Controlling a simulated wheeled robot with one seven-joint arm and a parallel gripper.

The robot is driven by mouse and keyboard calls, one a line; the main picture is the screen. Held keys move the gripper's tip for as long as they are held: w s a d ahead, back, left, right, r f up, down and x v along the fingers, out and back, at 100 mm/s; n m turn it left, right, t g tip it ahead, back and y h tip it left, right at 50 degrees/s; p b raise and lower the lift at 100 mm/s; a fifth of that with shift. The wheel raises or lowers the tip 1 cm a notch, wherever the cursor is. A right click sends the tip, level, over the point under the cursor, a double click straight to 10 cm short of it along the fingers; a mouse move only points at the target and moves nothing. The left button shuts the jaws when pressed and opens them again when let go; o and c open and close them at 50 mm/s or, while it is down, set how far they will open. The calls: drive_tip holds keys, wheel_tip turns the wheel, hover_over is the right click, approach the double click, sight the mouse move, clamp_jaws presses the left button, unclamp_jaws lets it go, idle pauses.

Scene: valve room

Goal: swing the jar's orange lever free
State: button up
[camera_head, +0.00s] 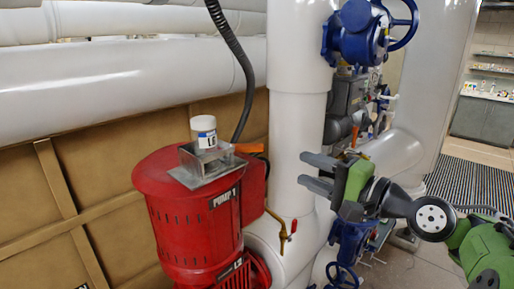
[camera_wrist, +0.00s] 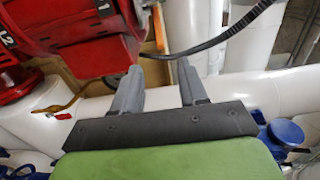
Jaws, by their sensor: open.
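The white jar (camera_head: 204,133) with a dark-lettered label stands upright in a grey metal bracket (camera_head: 196,176) on top of the red pump (camera_head: 190,205). The orange lever (camera_head: 249,148) sticks out to the right of the jar and bracket. My gripper (camera_head: 302,169) is open and empty, right of the lever and apart from it, in front of the white vertical pipe. In the wrist view both fingers of my gripper (camera_wrist: 160,65) are spread with nothing between them. The jar is not visible there. An orange strip shows beyond the fingertips, but I cannot tell whether it is the lever.
A white vertical pipe (camera_head: 297,120) stands behind my gripper. A black hose (camera_head: 238,70) hangs behind the lever. A brass tap (camera_head: 277,219) with a red tip is below. Blue valves (camera_head: 358,32) are at upper right. Open space separates lever and fingertips.

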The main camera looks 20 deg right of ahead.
sight(256, 150)
drive_tip(key=x, duration=1.5)
drive_tip(key=shift+d, duration=0.1)
clamp_jaws()
